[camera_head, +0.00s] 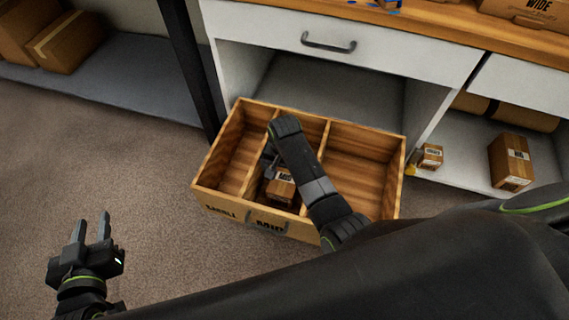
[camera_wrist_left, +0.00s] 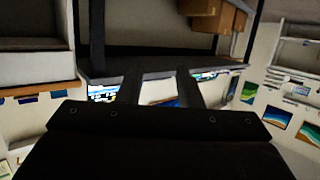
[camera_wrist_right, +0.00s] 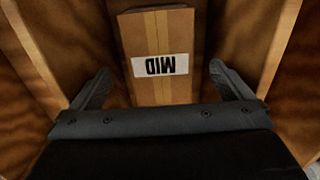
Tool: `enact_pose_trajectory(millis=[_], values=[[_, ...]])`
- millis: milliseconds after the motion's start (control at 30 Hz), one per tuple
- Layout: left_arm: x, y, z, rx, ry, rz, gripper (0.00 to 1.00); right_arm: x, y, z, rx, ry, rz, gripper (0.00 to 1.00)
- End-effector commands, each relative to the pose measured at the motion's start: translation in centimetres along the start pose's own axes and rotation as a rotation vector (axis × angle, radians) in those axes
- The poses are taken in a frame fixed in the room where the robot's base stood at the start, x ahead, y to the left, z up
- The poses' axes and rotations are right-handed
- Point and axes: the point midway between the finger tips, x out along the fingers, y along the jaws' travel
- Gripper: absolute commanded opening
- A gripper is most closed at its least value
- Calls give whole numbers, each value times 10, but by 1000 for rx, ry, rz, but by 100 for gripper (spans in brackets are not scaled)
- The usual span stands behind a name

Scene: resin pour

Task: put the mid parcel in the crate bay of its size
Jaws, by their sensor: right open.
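The mid parcel (camera_head: 281,185), a small brown box with a white MID label, lies in the middle bay of the wooden crate (camera_head: 225,201). That bay's front wall carries a partly hidden MID marking. In the right wrist view the parcel (camera_wrist_right: 160,32) lies between the bay's walls, ahead of the spread fingers. My right gripper (camera_head: 268,166) is open over the middle bay, fingers apart on either side of the parcel; I cannot tell whether they touch it. My left gripper (camera_head: 92,228) is open and empty above the carpet, left of the crate.
The left and right bays of the crate are empty. A small parcel (camera_head: 430,156) and a larger parcel (camera_head: 511,161) stand on the shelf at right. A black post (camera_head: 189,65) rises behind the crate. The carpet at left is clear.

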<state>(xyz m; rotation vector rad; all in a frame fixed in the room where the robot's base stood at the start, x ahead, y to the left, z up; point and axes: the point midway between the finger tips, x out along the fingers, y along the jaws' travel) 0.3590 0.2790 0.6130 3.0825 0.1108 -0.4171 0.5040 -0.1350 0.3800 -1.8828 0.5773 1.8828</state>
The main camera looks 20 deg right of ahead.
Motion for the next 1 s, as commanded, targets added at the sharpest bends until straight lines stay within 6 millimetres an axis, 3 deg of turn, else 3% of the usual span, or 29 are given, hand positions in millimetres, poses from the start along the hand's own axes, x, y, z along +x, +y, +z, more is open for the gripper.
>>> enact_pose_trajectory(millis=[200, 433, 1000], values=[[-10, 3, 37, -30, -206, 16, 32, -14, 0, 0, 0, 0, 0, 99], [-21, 6, 64, -51, -354, 31, 32, -22, 0, 0, 0, 0, 0, 99], [-25, 7, 73, -57, -399, 35, 32, -24, 0, 0, 0, 0, 0, 99]])
